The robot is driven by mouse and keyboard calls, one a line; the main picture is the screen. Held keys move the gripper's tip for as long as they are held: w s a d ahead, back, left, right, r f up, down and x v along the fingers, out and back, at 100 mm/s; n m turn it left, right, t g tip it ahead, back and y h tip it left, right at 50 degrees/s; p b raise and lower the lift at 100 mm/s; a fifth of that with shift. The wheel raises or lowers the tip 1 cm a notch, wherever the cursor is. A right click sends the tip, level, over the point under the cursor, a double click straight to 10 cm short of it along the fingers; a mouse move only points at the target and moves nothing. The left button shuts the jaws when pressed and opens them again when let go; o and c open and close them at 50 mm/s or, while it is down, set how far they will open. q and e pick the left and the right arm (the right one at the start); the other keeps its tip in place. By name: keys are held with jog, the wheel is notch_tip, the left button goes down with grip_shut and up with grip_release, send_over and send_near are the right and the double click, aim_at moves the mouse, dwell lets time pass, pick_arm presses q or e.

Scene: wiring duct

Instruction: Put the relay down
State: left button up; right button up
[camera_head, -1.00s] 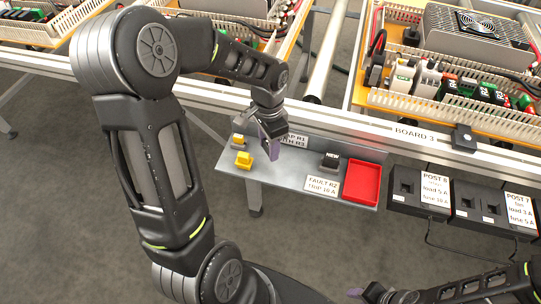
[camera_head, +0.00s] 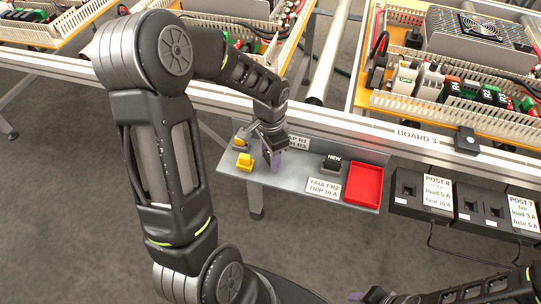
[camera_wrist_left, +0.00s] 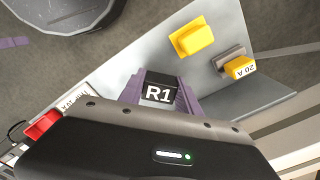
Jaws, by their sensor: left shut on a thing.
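My left gripper (camera_head: 273,158) is over the left-middle part of the grey shelf (camera_head: 225,168), beside the yellow blocks. In the left wrist view its purple fingers (camera_wrist_left: 160,98) are shut on a black relay (camera_wrist_left: 158,90) marked R1. In the head view the relay is hidden by the gripper. I cannot tell whether the relay touches the shelf. My right gripper (camera_head: 372,295) is low at the bottom edge of the head view, partly cut off, and its jaw state is unclear.
On the shelf are a yellow block (camera_head: 244,162), another yellow piece marked 20 A (camera_wrist_left: 241,68), a black NEW relay (camera_head: 333,163), a label reading FAULT R2 (camera_head: 324,187) and a red tray (camera_head: 364,184). Bare shelf lies between my left gripper and the NEW relay.

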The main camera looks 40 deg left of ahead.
pick_arm(q)
jog(key=o, duration=1.2)
jog(key=shift+f, duration=0.1)
jog(key=shift+r, duration=0.25)
notch_tip(320, 180, up, 12)
jog(key=p, duration=0.2)
jog(key=shift+f, duration=0.1)
